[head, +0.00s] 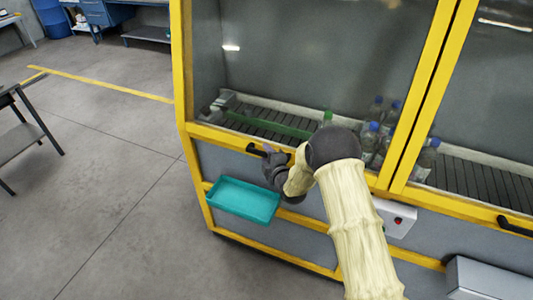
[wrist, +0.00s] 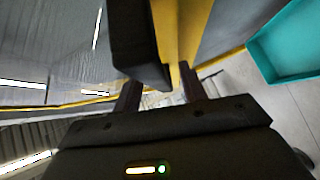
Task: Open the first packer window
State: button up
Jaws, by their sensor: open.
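The first packer window (head: 300,60) is the left glass pane in a yellow frame, and it looks shut. Its black handle (head: 256,149) is on the lower yellow rail, near the left corner. My gripper (head: 272,165) is at the handle, partly hidden by my own wrist in the head view. In the wrist view my gripper (wrist: 158,88) is open, with one finger on each side of the dark handle (wrist: 138,45). The handle's end lies at or just beyond the gap; contact cannot be told.
A teal tray (head: 243,199) sticks out below the handle; it also shows in the wrist view (wrist: 290,42). Bottles (head: 372,130) stand behind the glass on a conveyor (head: 270,122). A red-button box (head: 397,220) is to the right. Open floor (head: 110,160) lies left.

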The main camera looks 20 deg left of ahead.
jog(key=shift+w+a, duration=0.1)
jog(key=shift+c, duration=0.4)
grip_shut()
